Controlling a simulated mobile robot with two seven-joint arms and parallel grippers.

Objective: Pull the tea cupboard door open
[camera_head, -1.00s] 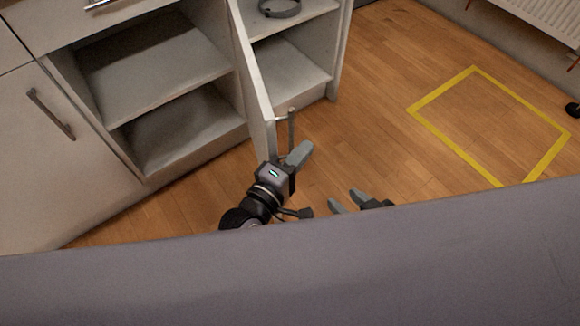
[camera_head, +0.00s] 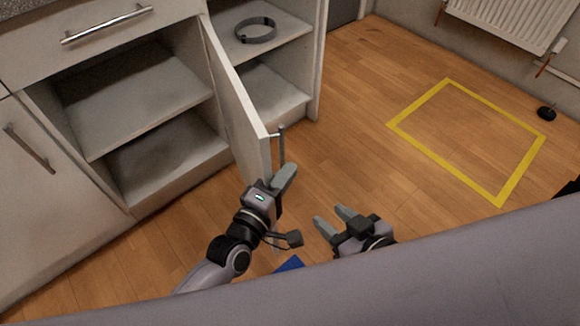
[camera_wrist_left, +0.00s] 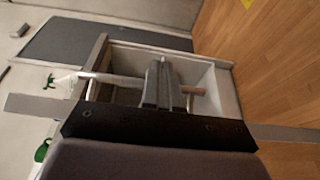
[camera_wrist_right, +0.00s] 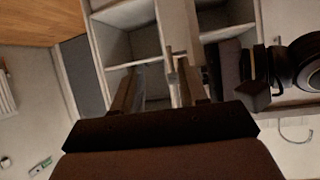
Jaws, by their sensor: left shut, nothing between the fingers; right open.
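The white tea cupboard door (camera_head: 231,99) stands ajar, swung out toward me from the cupboard. Its bar handle (camera_head: 282,146) is near the free edge, on the right-hand face. My left gripper (camera_head: 287,176) is shut and empty at the lower end of the handle, close to the door edge. In the left wrist view its closed fingers (camera_wrist_left: 160,84) overlap the handle (camera_wrist_left: 115,79); I cannot tell whether they touch it. My right gripper (camera_head: 332,220) is open and empty, lower and to the right, clear of the door. Its spread fingers also show in the right wrist view (camera_wrist_right: 158,85).
A grey ring-shaped item (camera_head: 255,30) lies on a shelf inside the cupboard. Open shelves (camera_head: 150,105) stand left of the door. A radiator (camera_head: 508,22) is on the back wall.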

